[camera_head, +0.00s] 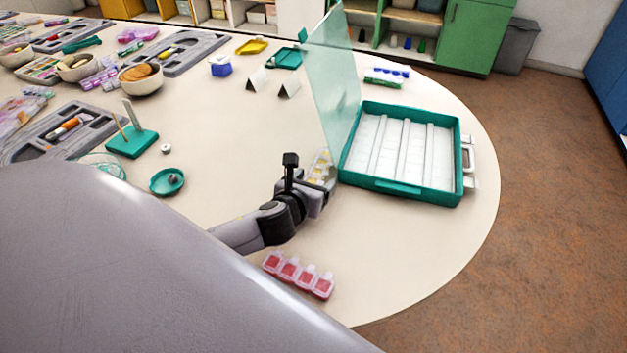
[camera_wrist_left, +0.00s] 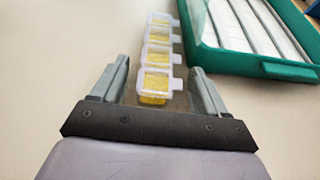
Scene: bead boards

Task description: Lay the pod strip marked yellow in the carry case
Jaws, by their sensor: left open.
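The yellow pod strip (camera_head: 320,167) lies on the table just left of the carry case, partly hidden by my left gripper in the head view. In the left wrist view the yellow pod strip (camera_wrist_left: 158,62) runs away from me, its near pod between the finger tips. My left gripper (camera_head: 318,186) is open, with a finger (camera_wrist_left: 118,75) on each side of the strip and gaps to both. The teal carry case (camera_head: 420,190) stands open, its clear lid raised on the left side and its white lanes empty. The case also shows in the left wrist view (camera_wrist_left: 230,62). My right gripper is not in view.
A red pod strip (camera_head: 299,275) lies near the front table edge. The raised clear lid (camera_head: 335,75) stands beside the yellow strip. A small teal dish (camera_head: 167,181) is to the left.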

